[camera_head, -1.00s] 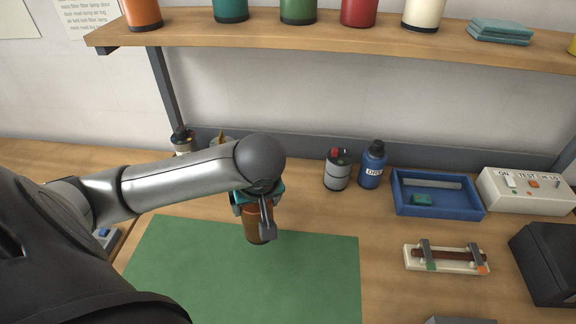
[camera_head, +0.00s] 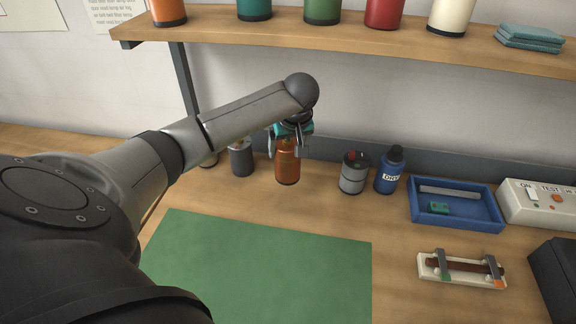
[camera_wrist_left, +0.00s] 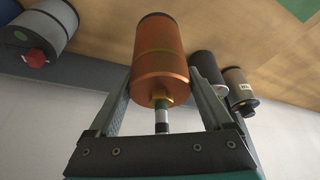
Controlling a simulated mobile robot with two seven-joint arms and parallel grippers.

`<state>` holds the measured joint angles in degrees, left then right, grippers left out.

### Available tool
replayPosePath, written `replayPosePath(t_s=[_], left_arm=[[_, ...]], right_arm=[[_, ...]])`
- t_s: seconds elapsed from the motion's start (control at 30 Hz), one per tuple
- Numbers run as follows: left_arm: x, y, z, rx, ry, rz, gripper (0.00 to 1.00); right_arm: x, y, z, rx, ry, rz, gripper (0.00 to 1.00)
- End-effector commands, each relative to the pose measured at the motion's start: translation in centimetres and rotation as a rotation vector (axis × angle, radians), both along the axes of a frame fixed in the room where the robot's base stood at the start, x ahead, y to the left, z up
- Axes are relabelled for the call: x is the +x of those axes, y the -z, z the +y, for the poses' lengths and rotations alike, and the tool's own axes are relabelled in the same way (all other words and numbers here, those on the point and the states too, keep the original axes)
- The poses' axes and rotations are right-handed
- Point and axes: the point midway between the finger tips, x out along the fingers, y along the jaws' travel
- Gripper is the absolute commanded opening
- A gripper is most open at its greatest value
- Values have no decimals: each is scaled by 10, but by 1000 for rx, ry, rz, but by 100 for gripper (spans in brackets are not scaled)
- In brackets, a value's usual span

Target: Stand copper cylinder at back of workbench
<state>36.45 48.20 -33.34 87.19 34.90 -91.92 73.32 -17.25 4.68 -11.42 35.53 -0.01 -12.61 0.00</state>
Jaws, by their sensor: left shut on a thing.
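The copper cylinder (camera_head: 287,162) is upright in my left gripper (camera_head: 290,143), near the back of the workbench (camera_head: 330,215). In the left wrist view the cylinder (camera_wrist_left: 160,62) sits between the two fingers of the gripper (camera_wrist_left: 160,105), its terminal end toward the palm. The gripper is shut on it. I cannot tell whether the cylinder's base touches the bench. My right gripper is not in view.
A grey can (camera_head: 241,158) stands left of the cylinder. A grey can with a red knob (camera_head: 353,174) and a blue bottle (camera_head: 390,170) stand to its right. A blue tray (camera_head: 455,222) lies further right. A shelf (camera_head: 350,40) overhangs the back. The green mat (camera_head: 260,265) is bare.

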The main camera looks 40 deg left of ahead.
Motion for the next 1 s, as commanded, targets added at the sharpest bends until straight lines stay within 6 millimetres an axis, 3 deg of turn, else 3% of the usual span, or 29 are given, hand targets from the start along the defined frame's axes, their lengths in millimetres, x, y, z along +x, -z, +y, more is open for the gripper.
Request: replayPosePath(t_s=[0.1, 0.27, 0.5, 0.97, 1.0], left_arm=[[0, 21, 0, 1, 1, 1, 0], [1, 32, 0, 0, -1, -2, 0], [1, 65, 0, 0, -1, -2, 0], [4, 72, 2, 0, 1, -2, 0], [3, 73, 1, 0, 1, 0, 86]], right_arm=[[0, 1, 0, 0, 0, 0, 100], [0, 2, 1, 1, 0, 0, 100], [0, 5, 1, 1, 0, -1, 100], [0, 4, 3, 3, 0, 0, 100], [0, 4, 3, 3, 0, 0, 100]])
